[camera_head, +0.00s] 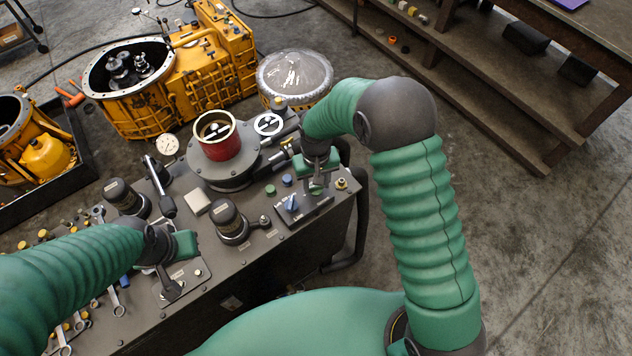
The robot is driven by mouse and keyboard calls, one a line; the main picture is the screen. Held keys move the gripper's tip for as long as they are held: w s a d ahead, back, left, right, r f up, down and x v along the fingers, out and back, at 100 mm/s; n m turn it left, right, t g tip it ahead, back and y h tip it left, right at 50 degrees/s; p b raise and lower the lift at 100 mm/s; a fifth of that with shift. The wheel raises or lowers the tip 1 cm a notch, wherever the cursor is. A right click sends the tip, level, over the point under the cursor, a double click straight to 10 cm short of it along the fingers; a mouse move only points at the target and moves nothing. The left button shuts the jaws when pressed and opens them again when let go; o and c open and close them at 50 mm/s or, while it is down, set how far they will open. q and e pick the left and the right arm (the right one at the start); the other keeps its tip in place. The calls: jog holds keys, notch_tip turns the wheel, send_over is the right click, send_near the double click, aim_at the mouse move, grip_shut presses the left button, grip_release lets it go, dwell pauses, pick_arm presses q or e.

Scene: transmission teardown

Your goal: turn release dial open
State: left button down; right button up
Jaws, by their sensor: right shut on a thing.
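My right gripper (317,188) reaches down onto a small panel (306,209) at the right end of the grey bench top. It is shut on a small control there, which the fingers mostly hide; I cannot read its setting or tell for certain that it is the release dial. My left gripper (172,287) is low over a labelled plate (186,278) on the bench's near left part. Its fingers are dark and small, and I cannot tell whether they are open.
A red cylinder (218,146) stands on a round grey fixture behind the panel, with a white spoked wheel (268,124) beside it. Dark capped cylinders (229,216) stand between my grippers. Wrenches (117,303) lie at left. A yellow transmission housing (200,62) stands behind.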

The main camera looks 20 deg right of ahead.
jog(key=shift+w, duration=0.15)
jog(key=o, duration=1.4)
notch_tip(320, 180, up, 17)
jog(key=shift+w+f+b, duration=0.1)
jog(key=shift+f+b, duration=0.05)
jog(key=shift+b, duration=0.55)
jog(key=s+d+f+t, duration=0.1)
jog(key=s+d+f, duration=0.1)
jog(key=s, duration=0.3)
jog(key=s+d+f, duration=0.2)
jog(key=s, duration=0.3)
jog(key=s+d+f+t, duration=0.1)
jog(key=s+d+f, duration=0.1)
jog(key=s, duration=0.3)
jog(key=shift+f+t, duration=0.3)
jog(key=shift+f, duration=0.2)
